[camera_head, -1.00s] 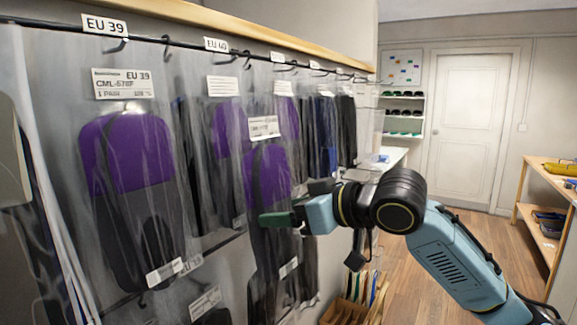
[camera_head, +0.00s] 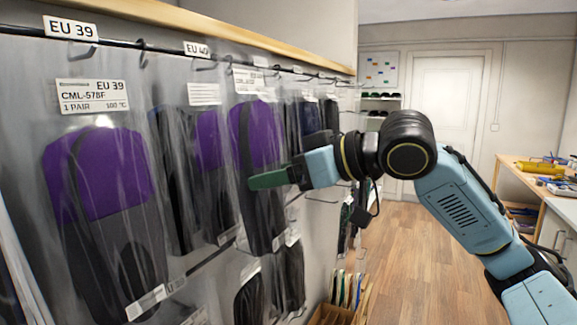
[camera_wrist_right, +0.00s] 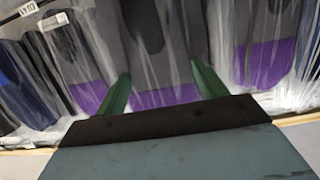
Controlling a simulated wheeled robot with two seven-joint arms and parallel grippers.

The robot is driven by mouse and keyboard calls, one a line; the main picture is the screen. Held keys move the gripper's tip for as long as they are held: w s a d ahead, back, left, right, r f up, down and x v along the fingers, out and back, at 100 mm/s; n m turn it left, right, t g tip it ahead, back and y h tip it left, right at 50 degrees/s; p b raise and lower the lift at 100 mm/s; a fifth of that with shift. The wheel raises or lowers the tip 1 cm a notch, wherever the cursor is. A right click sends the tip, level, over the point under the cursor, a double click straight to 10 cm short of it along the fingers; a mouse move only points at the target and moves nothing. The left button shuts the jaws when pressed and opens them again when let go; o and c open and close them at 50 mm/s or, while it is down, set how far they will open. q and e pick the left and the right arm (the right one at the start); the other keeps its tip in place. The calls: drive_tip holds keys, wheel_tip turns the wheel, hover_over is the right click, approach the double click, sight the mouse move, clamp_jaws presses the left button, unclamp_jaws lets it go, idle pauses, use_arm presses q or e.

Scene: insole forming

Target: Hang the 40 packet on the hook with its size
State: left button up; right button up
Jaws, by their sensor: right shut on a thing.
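My right gripper (camera_head: 254,181) has its green fingers shut on a clear packet (camera_head: 262,145) with purple and dark grey insoles. The packet hangs upright in front of the rack, its white label at the top close to the rail; the label is too small to read. The EU 40 tag (camera_head: 197,49) sits on the rail to the left of the held packet, with a hook (camera_head: 207,66) under it. In the right wrist view, the fingers (camera_wrist_right: 162,88) stand at both sides of the packet (camera_wrist_right: 165,98). My left gripper is not in view.
An EU 39 packet (camera_head: 100,190) hangs at the left under the EU 39 tag (camera_head: 70,28). Other packets hang behind and beside the held one, and on a lower row. A wooden box (camera_head: 335,313) stands below. The floor to the right is clear.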

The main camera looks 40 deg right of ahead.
drive_tip(key=shift+w+a+p, duration=0.3)
drive_tip(key=shift+w+p, duration=0.4)
drive_tip(key=shift+w, duration=0.1)
drive_tip(key=shift+w+a+f+p, duration=0.1)
drive_tip(key=shift+w+a+p, duration=0.15)
drive_tip(key=shift+w+p, duration=0.25)
drive_tip(key=shift+w+a+p, duration=0.25)
drive_tip(key=shift+w+p, duration=0.05)
drive_tip(key=shift+w, duration=0.35)
drive_tip(key=shift+r+p+x, duration=0.25)
drive_tip(key=shift+p+x, duration=0.25)
drive_tip(key=shift+x, duration=0.55)
drive_tip(key=shift+w+a+f+p, duration=0.2)
drive_tip(key=shift+w+f+p, duration=0.3)
drive_tip(key=shift+w, duration=0.1)
drive_tip(key=shift+f, duration=0.1)
drive_tip(key=o, duration=1.1)
